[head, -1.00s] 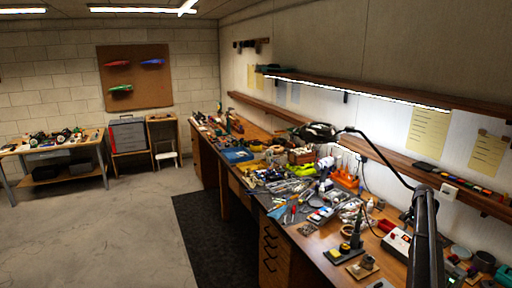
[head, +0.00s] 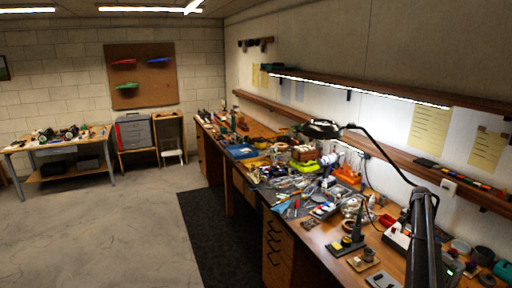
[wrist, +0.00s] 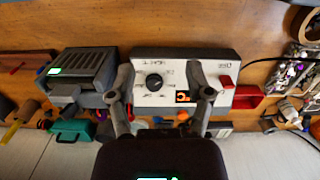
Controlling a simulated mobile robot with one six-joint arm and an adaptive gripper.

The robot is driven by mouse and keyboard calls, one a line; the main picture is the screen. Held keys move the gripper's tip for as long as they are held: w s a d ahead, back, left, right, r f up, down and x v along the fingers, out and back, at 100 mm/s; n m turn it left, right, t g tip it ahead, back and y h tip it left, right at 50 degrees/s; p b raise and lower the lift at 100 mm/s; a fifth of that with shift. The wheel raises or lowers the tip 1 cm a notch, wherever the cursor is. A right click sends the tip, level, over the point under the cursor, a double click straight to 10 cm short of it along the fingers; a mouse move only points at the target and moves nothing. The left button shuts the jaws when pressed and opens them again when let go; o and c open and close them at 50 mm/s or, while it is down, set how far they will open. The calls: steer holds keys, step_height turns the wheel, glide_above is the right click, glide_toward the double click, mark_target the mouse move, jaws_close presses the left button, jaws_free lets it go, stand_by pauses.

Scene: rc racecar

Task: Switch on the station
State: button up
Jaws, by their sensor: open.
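The station (wrist: 186,65) is a box with a pale front panel in the wrist view. It carries a black knob (wrist: 155,82), a small dark window with orange marks (wrist: 183,97) and a red switch (wrist: 226,82) at its right end. The station also shows on the bench in the head view (head: 396,238), partly hidden by my arm. My gripper (wrist: 161,88) is open and empty, its fingers spread in front of the panel. The red switch lies just right of the right finger. I cannot tell whether the fingers touch the panel.
A grey device with a green light (wrist: 84,70) stands left of the station. A red bin (wrist: 247,97) and jars (wrist: 305,55) are to its right. The bench (head: 312,249) is crowded with tools. Open floor (head: 100,235) lies left of the dark mat.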

steer(key=s+a+f+n+b, duration=0.1)
steer(key=s+a+f+n, duration=0.15)
steer(key=a, duration=0.65)
steer(key=s+a+f+n+b, duration=0.15)
steer(key=s+a, duration=0.25)
steer(key=a, duration=0.6)
steer(key=s+a+f+n+b, duration=0.15)
steer(key=s+a, duration=0.25)
steer(key=a, duration=0.5)
steer(key=s+a+f+n+b, duration=0.2)
steer(key=s+a+n, duration=0.1)
steer(key=s+a, duration=0.7)
steer(key=s+a+f+n+b, duration=0.2)
steer(key=s+a+n+b, duration=0.1)
steer(key=s+a, duration=0.8)
steer(key=shift+a+n+h, duration=0.4)
steer(key=shift+a+n, duration=0.25)
steer(key=shift+a, duration=0.15)
